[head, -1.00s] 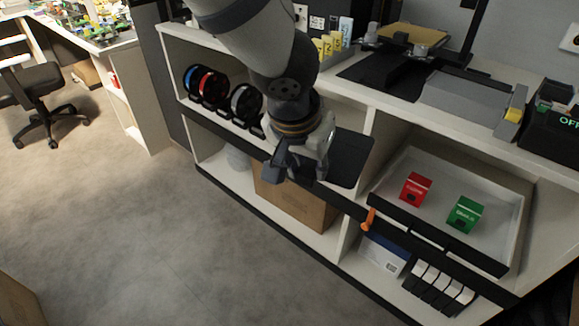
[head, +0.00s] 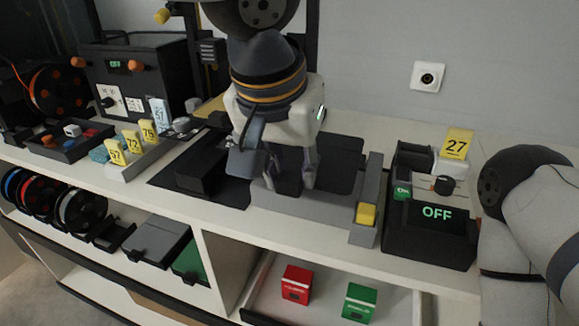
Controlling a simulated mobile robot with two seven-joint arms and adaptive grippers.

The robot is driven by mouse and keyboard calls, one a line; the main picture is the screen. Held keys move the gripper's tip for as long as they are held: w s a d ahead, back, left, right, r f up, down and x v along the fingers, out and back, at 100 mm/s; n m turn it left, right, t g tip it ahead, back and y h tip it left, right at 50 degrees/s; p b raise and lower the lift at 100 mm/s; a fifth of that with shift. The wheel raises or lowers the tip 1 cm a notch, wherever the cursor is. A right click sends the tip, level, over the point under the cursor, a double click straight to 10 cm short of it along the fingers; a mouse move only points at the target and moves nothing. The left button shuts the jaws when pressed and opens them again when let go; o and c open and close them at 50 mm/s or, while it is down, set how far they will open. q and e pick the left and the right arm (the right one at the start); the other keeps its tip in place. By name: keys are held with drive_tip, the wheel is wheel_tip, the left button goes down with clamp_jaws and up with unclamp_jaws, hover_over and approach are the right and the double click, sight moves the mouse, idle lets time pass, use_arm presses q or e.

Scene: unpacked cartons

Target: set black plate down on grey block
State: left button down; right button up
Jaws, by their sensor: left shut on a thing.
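My left gripper (head: 289,184) points down at the middle of the head view, its fingers shut on the black plate (head: 342,165). The plate is thin and dark, and the fingers hide part of it. It looks roughly level, over the long grey block (head: 325,213) on the white counter. The block's front face shows below the plate, and a yellow button (head: 366,213) marks its right end. I cannot tell whether plate and block touch. My right arm shows at the right edge, but its gripper is out of view.
A black device reading OFF (head: 430,230) stands close right of the block, with a yellow 27 tag (head: 455,146) behind. Left are numbered yellow tags (head: 133,143) and a dark mat (head: 218,190). Below, red (head: 296,284) and green (head: 360,302) boxes sit in a tray.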

sight(302, 162)
use_arm(q)
drive_tip(key=shift+w+d+r, duration=0.1)
drive_tip(key=shift+w, duration=0.1)
drive_tip(key=shift+w+f, duration=0.2)
drive_tip(key=shift+f, duration=0.4)
drive_tip(key=shift+w+d+f, duration=0.25)
drive_tip(key=shift+w+f, duration=0.35)
drive_tip(key=shift+f, duration=0.05)
drive_tip(key=shift+w, duration=0.1)
drive_tip(key=shift+w, duration=0.15)
drive_tip(key=shift+f, duration=1.15)
drive_tip(key=c, duration=1.2)
unclamp_jaws()
